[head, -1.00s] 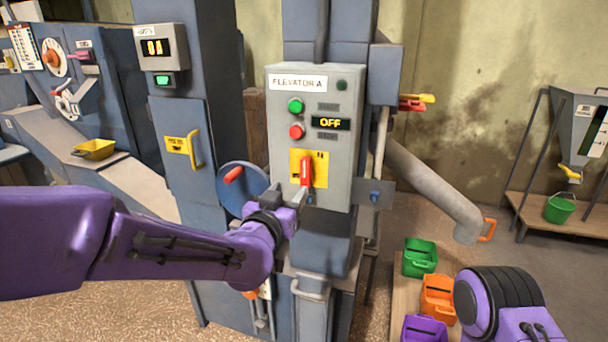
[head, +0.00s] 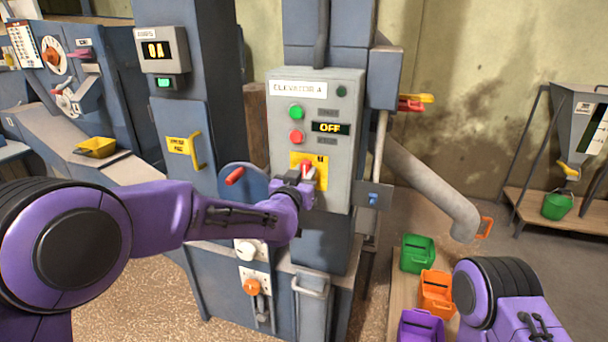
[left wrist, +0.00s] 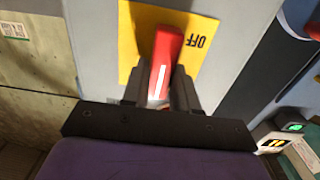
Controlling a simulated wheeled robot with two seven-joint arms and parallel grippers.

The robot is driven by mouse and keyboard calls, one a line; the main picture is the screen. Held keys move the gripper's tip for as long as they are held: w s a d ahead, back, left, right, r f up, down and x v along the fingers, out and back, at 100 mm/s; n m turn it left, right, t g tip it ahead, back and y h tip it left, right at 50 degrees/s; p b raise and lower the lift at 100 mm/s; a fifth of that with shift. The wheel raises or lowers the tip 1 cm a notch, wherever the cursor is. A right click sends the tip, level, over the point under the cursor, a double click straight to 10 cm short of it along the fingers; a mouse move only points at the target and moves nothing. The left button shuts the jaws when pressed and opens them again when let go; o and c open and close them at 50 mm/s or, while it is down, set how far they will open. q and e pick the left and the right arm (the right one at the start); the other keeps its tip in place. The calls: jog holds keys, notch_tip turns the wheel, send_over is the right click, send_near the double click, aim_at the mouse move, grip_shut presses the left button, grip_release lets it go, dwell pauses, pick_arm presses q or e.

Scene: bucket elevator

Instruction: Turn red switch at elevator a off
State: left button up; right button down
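The red switch (head: 306,168) is on a yellow plate (head: 321,171) low on the grey Elevator A panel (head: 340,103). My left gripper (head: 302,179) is at the switch and covers its lower part in the head view. In the left wrist view, the red handle (left wrist: 166,58) with a white stripe stands between the dark fingers of my left gripper (left wrist: 160,88). Both fingers lie close against its sides, and the gripper looks shut on it. The plate shows "OFF" beside the handle. The panel's display (head: 331,128) reads OFF. My right gripper is out of view.
A green button (head: 296,112) and a red button (head: 296,137) sit above the switch. Green, orange and purple bins (head: 418,254) stand at the lower right.

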pick_arm(q)
grip_shut()
jog(key=shift+n, duration=0.3)
jog(key=shift+w+a+f+n+b, duration=0.15)
jog(key=shift+n+b, duration=1.15)
jog(key=shift+n, duration=1.55)
jog(key=shift+s+a+f+n+b, duration=0.2)
jog(key=shift+n+b, duration=1.1)
jog(key=shift+n, duration=1.6)
jog(key=shift+w+a+f+n+b, duration=0.1)
jog(key=shift+w+a+n+b, duration=0.15)
jog(key=shift+n+b, duration=1.85)
jog(key=shift+n+p, duration=0.75)
jog(key=shift+n, duration=0.2)
jog(key=o, duration=0.6)
grip_release()
jog(key=shift+o, duration=0.4)
